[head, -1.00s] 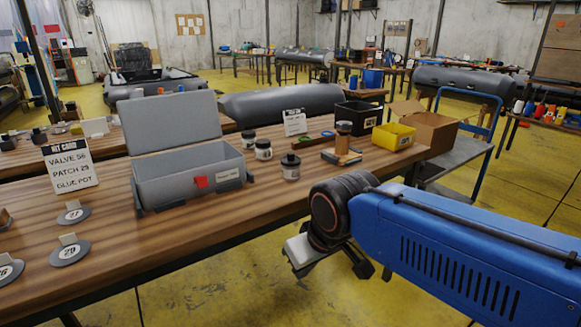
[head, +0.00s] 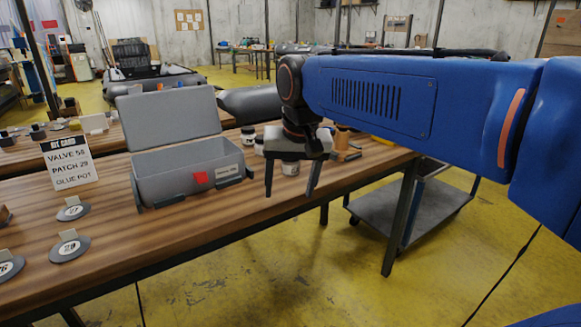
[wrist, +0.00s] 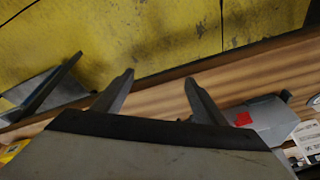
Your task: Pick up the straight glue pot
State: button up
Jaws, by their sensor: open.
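Small glue pots with dark lids stand on the wooden table, right of the grey case. One pot (head: 248,135) is at the back. A second pot (head: 259,147) is partly hidden by my arm. A third pot (head: 290,168) shows between my gripper's fingers, its top hidden by the gripper. I cannot tell which pot is the straight one. My gripper (head: 290,190) is open and empty, pointing down near the table's front edge, with its fingers in front of the third pot in the picture. In the wrist view my gripper (wrist: 160,77) shows no pot between its fingertips.
An open grey case (head: 172,188) with a red tag stands left of my gripper. A kit card (head: 68,163) and numbered discs (head: 69,248) are further left. A grey cart (head: 425,200) stands on the floor at right.

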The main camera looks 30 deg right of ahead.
jog(key=w+d+r+m+g, duration=0.2)
jog(key=w+d+r+m, duration=0.4)
jog(key=w, duration=0.4)
jog(key=w+d+r+m+g, duration=0.1)
jog(key=w+d+r+m, duration=0.3)
jog(key=w+d+r, duration=0.35)
send_over(291, 164)
jog(key=w, duration=0.2)
jog(key=f, duration=1.1)
jog(key=shift+d, duration=0.4)
jog(key=shift+w+d+f, duration=0.1)
jog(key=shift+w+f, duration=0.05)
jog(key=shift+f, duration=1.25)
jog(key=shift+w+d+f, duration=0.1)
jog(key=shift+f, duration=1.25)
jog(key=shift+c, duration=0.6)
jog(key=c, duration=0.9)
